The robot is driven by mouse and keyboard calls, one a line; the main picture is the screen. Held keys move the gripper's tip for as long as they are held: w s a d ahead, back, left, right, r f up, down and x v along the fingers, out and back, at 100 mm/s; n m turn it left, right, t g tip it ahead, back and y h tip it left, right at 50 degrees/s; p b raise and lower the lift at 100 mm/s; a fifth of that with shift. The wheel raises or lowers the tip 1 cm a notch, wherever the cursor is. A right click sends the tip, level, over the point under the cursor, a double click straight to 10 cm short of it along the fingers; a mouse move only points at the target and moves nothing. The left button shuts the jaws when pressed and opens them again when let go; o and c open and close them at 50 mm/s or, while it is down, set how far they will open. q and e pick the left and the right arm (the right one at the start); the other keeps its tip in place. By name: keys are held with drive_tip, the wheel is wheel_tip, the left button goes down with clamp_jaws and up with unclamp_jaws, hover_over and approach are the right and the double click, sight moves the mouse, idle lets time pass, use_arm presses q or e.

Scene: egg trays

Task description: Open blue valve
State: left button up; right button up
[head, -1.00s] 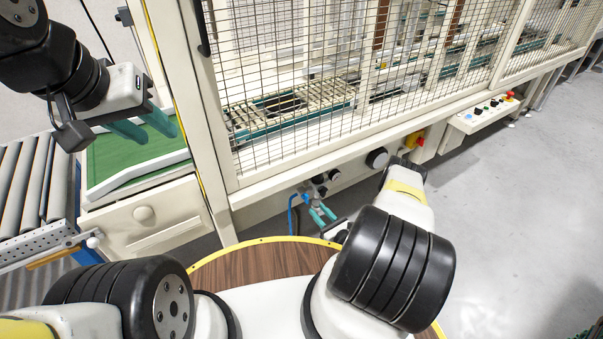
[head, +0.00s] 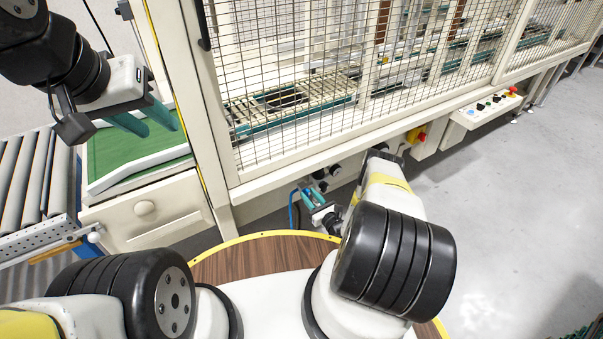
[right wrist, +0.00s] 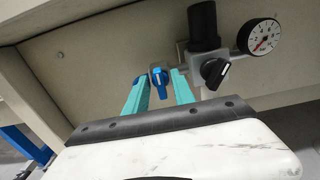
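The blue valve (right wrist: 159,84) has a small blue handle and sits under the machine's frame in the right wrist view. My right gripper (right wrist: 160,76) is open, with one teal fingertip on each side of the valve. A gap shows on both sides of the handle; I cannot tell how deep the fingers reach around it. In the head view the right gripper (head: 311,197) is low at the machine's front, and the valve is not clearly visible there. My left gripper (head: 150,118) is open and empty above the green-lined tray (head: 140,184).
Right of the valve are a black knob (right wrist: 214,72), a black regulator (right wrist: 203,24) and a pressure gauge (right wrist: 264,36). A blue hose (head: 291,212) hangs beside the right gripper. A red and yellow switch (head: 416,135) is further right. The floor at right is clear.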

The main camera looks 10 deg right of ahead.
clamp_jaws()
